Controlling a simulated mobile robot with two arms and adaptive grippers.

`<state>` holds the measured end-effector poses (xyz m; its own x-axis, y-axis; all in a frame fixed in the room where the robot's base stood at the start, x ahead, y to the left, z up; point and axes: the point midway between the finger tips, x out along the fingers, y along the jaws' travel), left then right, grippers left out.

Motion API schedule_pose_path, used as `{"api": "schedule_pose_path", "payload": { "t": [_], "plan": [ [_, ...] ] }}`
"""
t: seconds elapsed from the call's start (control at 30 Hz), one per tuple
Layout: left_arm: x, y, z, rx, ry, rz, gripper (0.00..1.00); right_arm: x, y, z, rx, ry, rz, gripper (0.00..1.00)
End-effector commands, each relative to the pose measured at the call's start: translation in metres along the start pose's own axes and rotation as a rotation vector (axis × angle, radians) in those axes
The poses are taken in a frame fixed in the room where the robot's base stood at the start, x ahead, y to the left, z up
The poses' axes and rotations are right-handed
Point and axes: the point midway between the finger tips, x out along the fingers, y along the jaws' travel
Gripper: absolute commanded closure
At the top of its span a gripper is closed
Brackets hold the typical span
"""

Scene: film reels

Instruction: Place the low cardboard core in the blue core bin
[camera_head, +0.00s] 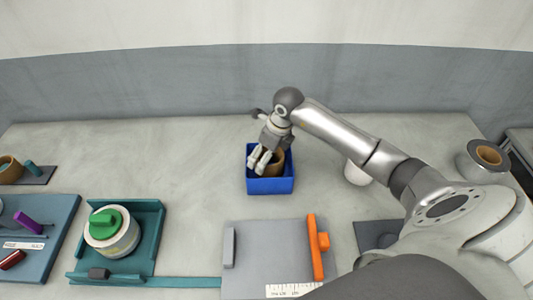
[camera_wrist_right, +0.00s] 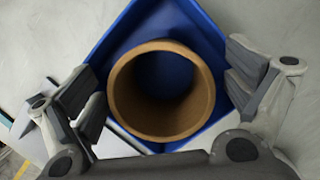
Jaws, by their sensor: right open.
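The blue core bin (camera_head: 270,187) stands on the table near the middle of the head view. A brown cardboard core (camera_head: 275,163) is in it, partly hidden by my right gripper (camera_head: 260,162). In the right wrist view the core (camera_wrist_right: 118,92) is seen down its open end, with the blue bin (camera_wrist_right: 198,38) around and below it. My right gripper (camera_wrist_right: 165,95) is open above the bin, one finger on each side of the core, with a gap on both sides. Whether the core rests on the bin floor cannot be told. My left gripper is not in view.
A teal tray (camera_head: 150,225) with a green-topped reel (camera_head: 112,234) is at the left. A grey plate (camera_head: 260,255) with an orange bar (camera_head: 315,245) lies in front. A white cylinder (camera_head: 356,173) stands behind my right arm. Another core (camera_head: 10,168) is far left.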

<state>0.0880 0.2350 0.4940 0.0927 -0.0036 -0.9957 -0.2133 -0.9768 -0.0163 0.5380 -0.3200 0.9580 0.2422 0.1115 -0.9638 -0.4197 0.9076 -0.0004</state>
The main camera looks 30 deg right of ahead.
Motion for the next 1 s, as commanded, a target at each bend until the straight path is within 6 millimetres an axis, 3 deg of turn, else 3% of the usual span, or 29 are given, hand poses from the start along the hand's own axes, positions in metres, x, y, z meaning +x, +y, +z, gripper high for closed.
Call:
{"api": "schedule_pose_path", "payload": {
  "t": [0.3, 0.5, 0.7, 1.0],
  "plan": [
    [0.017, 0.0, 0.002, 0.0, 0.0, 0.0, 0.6, -0.072, -0.001, 0.001, -0.001, -0.004, -0.005, 0.02],
    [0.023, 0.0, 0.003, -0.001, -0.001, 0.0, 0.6, -0.107, -0.001, 0.001, -0.001, -0.003, -0.002, 0.02],
    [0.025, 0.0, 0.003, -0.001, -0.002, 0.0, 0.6, -0.122, 0.0, 0.001, 0.001, 0.0, 0.0, 0.02],
    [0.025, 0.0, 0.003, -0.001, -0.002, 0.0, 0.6, -0.123, 0.0, 0.001, 0.001, 0.001, 0.001, 0.02]
  ]
}}
